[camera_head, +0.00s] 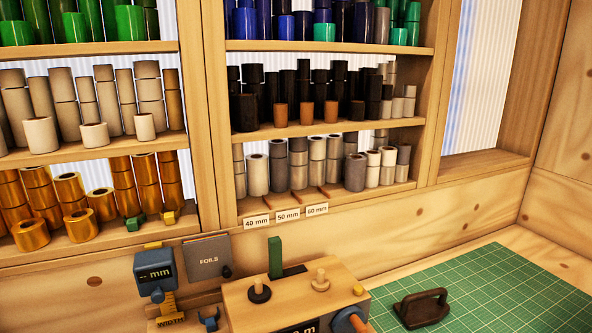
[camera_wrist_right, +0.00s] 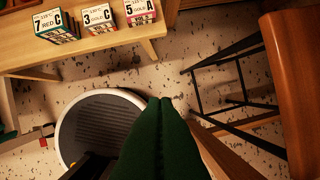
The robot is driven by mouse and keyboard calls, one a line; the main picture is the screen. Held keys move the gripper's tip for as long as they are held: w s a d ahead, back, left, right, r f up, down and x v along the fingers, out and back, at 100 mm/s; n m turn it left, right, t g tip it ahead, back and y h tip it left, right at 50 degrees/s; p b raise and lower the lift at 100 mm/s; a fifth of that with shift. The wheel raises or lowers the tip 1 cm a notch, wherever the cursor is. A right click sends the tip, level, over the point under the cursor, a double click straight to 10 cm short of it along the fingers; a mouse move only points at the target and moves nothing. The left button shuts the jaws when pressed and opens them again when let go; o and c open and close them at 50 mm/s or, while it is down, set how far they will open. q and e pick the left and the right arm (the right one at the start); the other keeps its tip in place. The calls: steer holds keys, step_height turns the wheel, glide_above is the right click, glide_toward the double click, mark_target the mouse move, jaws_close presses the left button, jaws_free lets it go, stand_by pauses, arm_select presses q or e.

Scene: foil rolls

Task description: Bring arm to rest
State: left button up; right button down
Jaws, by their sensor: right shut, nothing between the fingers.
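My right gripper (camera_wrist_right: 160,101) shows in the right wrist view as two green fingers pressed together, with nothing between them. It points over the speckled floor (camera_wrist_right: 165,70), clear of the furniture around it. Neither arm shows in the head view, and my left gripper is out of sight.
In the head view, shelves (camera_head: 330,129) of foil rolls stand behind a bench with a green cutting mat (camera_head: 490,290) and a wooden block device (camera_head: 250,295). In the wrist view, a wooden surface (camera_wrist_right: 90,45) with labelled boxes is upper left; a dark metal frame (camera_wrist_right: 235,75) is right.

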steer(key=s+d+f+g+b, duration=0.15)
steer(key=s+f, duration=0.25)
steer(key=f, duration=0.6)
steer(key=s+f+t+b, duration=0.1)
steer(key=s+f+b, duration=0.15)
steer(key=f, duration=0.75)
steer(key=s+d+f+g+b, duration=0.1)
steer(key=s+f, duration=0.9)
steer(key=s, duration=0.2)
steer(key=shift+s+d+f+b, duration=0.2)
steer(key=shift+d+f+b, duration=0.15)
steer(key=shift+d+b, duration=0.05)
